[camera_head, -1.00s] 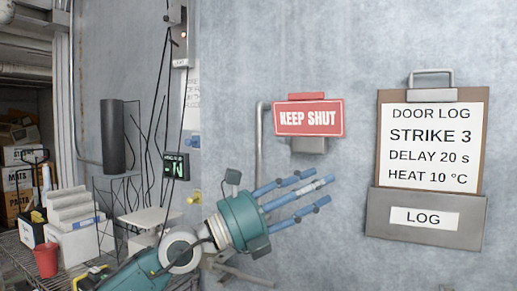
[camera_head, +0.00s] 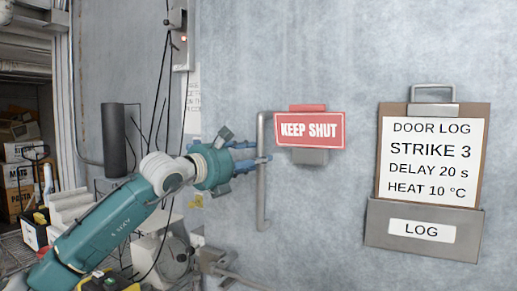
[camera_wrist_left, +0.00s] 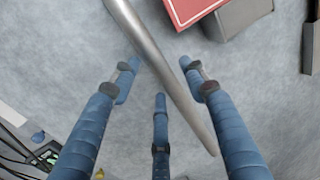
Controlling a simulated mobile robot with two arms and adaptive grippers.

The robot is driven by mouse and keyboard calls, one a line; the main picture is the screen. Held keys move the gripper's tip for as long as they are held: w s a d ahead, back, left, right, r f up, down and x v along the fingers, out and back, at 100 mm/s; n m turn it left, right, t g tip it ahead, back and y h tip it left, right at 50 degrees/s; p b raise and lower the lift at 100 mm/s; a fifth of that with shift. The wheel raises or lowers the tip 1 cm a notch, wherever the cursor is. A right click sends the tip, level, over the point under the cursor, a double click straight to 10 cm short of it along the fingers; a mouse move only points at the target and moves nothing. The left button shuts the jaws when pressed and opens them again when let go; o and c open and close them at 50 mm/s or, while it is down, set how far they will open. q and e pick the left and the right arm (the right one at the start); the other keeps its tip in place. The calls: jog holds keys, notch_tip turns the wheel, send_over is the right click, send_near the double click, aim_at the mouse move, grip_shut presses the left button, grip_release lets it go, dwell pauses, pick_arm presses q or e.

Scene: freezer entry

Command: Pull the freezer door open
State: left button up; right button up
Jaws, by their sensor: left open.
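The freezer door (camera_head: 330,220) is a large grey, frosty panel, and it looks shut. Its handle (camera_head: 262,200) is a vertical metal bar left of the red KEEP SHUT sign (camera_head: 309,130). My left gripper (camera_head: 252,160) is open at the upper part of the bar, its blue fingers level with it. In the left wrist view, the handle (camera_wrist_left: 165,65) runs diagonally between the spread fingers, which do not close on it. I cannot tell whether any finger touches the bar. My right gripper is not in view.
A clipboard reading DOOR LOG (camera_head: 433,150) sits in a metal holder on the door at right. A dark cylinder (camera_head: 113,140) and hanging cables are at left. Shelves with boxes (camera_head: 20,165) stand far left. A latch mechanism (camera_head: 212,262) sits below the handle.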

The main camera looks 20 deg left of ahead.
pick_arm(q)
jog(key=shift+p+x, duration=0.3)
jog(key=shift+x, duration=0.75)
grip_shut()
jog(key=shift+s, duration=0.1)
